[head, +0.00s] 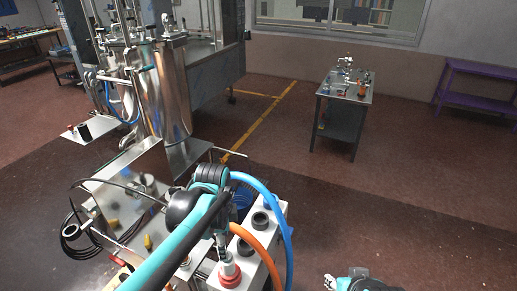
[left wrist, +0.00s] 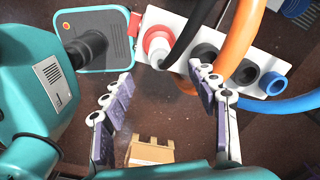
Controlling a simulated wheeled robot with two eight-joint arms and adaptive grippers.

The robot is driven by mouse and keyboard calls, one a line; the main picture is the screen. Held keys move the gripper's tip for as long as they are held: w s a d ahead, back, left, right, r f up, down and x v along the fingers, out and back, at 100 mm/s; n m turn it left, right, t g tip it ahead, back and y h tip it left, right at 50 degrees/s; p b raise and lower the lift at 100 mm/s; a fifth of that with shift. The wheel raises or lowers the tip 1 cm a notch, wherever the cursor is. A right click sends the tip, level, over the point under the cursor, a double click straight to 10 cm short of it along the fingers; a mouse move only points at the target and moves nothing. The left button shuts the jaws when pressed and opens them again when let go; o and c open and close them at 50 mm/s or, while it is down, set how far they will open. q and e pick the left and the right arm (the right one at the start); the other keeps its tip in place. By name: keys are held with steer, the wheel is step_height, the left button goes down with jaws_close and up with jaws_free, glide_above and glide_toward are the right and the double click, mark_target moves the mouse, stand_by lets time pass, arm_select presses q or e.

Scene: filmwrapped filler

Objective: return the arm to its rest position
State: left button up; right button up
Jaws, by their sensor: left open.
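My left arm (head: 170,250) reaches in from the bottom left of the head view, its wrist above a white panel with round ports. My left gripper (left wrist: 162,72) is open in the left wrist view, its two jointed fingers wide apart with nothing between them. A red-and-white connector (left wrist: 158,45) lies just beyond the fingertips; it also shows in the head view (head: 229,272). The left fingers are mostly hidden behind the arm and hoses in the head view. Part of my right arm (head: 362,285) shows at the bottom edge; its finger state is unclear.
Blue (head: 288,225) and orange (head: 265,245) hoses loop close to my left wrist. The white port panel (left wrist: 225,48) is beside the gripper. A steel tank (head: 170,95) stands behind. A small cart (head: 342,125) is at the far right; the floor before it is clear.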

arm_select(q)
steer(key=s+a+f+n+t+b, duration=0.2)
steer(key=s+n, duration=0.3)
steer(key=n, duration=0.3)
steer(key=s+a+f+n+t+b, duration=0.2)
steer(key=s+f+n+t+b, duration=0.2)
steer(key=n, duration=0.3)
steer(key=shift+s+a+n+t+b, duration=0.2)
steer(key=shift+s+n+t+b, duration=0.1)
steer(key=shift+s+n+t, duration=0.15)
steer(key=shift+f, duration=0.15)
